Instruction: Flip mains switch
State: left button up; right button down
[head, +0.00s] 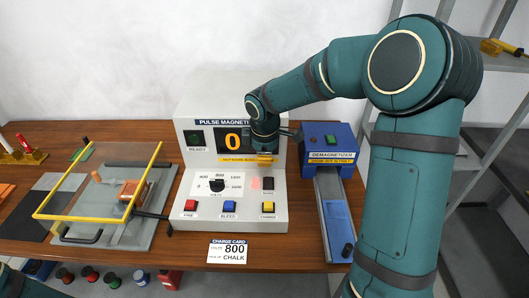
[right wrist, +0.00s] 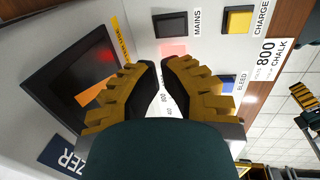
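The mains switch (head: 268,183) is a small black rocker on the sloped front of the white pulse magnetizer console (head: 205,215). In the right wrist view the dark switch (right wrist: 171,25) sits beside its MAINS label, with a reddish glow on the panel below it. My right gripper (head: 264,160) is in front of the console, just above the switch in the head view. Its yellow-ribbed fingers (right wrist: 159,64) are drawn together with a narrow gap and nothing between them. The fingertips appear short of the switch. My left gripper is not visible.
Red, blue and yellow buttons line the console's lower front, the yellow charge button (head: 268,207) below the switch. A dial (head: 217,184) lies left. A blue demagnetizer (head: 330,142) stands right. A yellow-framed clear guard (head: 100,180) is left. A charge card (head: 228,252) reads 800, chalk.

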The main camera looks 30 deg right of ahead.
aim_at(265, 177)
jog(key=f, duration=0.2)
jog(key=w+f+b, duration=0.1)
jog(key=f, duration=0.2)
jog(key=f+b, duration=0.1)
jog(key=f, duration=0.2)
jog(key=shift+w+d+f, duration=0.15)
jog(key=shift+d, duration=0.25)
